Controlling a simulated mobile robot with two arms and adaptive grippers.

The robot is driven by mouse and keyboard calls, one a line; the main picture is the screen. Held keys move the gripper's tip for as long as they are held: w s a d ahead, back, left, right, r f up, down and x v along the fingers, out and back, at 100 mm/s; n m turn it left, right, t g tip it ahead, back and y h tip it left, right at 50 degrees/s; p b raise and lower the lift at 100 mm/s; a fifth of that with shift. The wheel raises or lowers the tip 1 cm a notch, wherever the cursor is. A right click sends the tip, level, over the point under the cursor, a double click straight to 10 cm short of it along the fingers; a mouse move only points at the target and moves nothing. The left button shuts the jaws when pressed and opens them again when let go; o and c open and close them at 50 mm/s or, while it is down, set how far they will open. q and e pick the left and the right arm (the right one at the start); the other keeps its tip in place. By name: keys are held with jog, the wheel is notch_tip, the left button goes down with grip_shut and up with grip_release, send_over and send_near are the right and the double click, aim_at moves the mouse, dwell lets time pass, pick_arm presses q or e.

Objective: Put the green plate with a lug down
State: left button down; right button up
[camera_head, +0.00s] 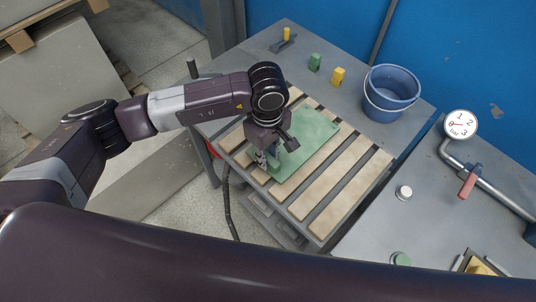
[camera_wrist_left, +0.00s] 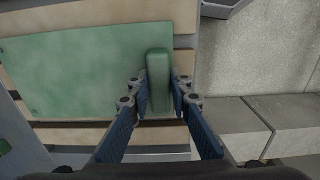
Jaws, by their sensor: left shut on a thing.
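The green plate (camera_head: 314,132) is a flat, worn rectangle over the wooden slats of the table. It also shows in the left wrist view (camera_wrist_left: 80,68), with its upright green lug (camera_wrist_left: 158,72) near its right edge. My left gripper (camera_head: 273,158) is at the plate's near-left side. In the left wrist view its two blue fingers (camera_wrist_left: 160,95) are on either side of the lug and shut on it. The plate looks level and at or very close to the slats; whether it touches them everywhere I cannot tell. My right gripper is not in view.
The slatted table (camera_head: 335,198) has bare slats right of the plate. A blue bucket (camera_head: 391,92), a yellow block (camera_head: 338,77) and a green block (camera_head: 314,63) stand along its back. A gauge (camera_head: 460,124) and a red-handled pipe (camera_head: 468,186) are on the right bench.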

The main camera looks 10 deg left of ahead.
pick_arm(q)
jog(key=shift+f, duration=0.2)
jog(key=c, duration=1.8)
grip_release()
jog(key=shift+o, duration=0.2)
notch_tip(320, 180, up, 12)
jog(key=b, duration=0.2)
jog(key=shift+b, duration=0.4)
